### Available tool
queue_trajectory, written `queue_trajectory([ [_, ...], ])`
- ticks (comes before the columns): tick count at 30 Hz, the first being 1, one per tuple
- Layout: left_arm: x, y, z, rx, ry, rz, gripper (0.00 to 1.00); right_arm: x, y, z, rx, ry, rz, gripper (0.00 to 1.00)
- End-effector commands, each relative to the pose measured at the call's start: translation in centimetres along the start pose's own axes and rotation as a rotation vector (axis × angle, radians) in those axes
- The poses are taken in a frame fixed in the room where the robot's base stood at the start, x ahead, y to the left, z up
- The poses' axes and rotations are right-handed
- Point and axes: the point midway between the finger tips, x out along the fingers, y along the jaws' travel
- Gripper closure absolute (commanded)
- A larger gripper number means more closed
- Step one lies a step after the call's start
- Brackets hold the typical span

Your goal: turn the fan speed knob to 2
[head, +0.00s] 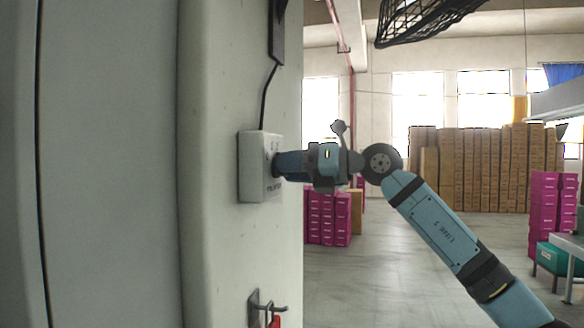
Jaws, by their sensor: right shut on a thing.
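The fan speed control box (258,183) is a small white box fixed to the pale wall, with a dark cable running up from its top. My right gripper (281,165) reaches it from the right and is shut on the dark knob at the box's face. The knob is mostly hidden by the fingers, and I cannot read its setting. My left gripper is not in view.
A hook (268,307) with a red item hanging from it sticks out of the wall below the box. Pink boxes (329,217) and stacked brown cartons (470,168) stand farther back. A black fan cage (425,22) hangs overhead. The floor between is open.

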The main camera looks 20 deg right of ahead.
Motion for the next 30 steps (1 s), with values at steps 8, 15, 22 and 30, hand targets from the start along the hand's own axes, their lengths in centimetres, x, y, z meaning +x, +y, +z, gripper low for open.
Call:
queue_trajectory([
  [8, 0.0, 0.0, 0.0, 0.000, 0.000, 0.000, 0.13, 0.0, 0.0, 0.0, 0.002, 0.000, 0.000, 0.88],
  [15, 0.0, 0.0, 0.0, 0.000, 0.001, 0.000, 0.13, 0.0, 0.0, 0.0, 0.002, 0.000, 0.000, 0.39],
  [22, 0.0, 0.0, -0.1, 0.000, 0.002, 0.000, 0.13, 0.0, 0.0, 0.0, 0.001, 0.000, 0.000, 0.39],
  [30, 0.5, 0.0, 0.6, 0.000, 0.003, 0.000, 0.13, -3.1, -0.2, -0.2, 0.000, -0.002, -0.002, 0.39],
])
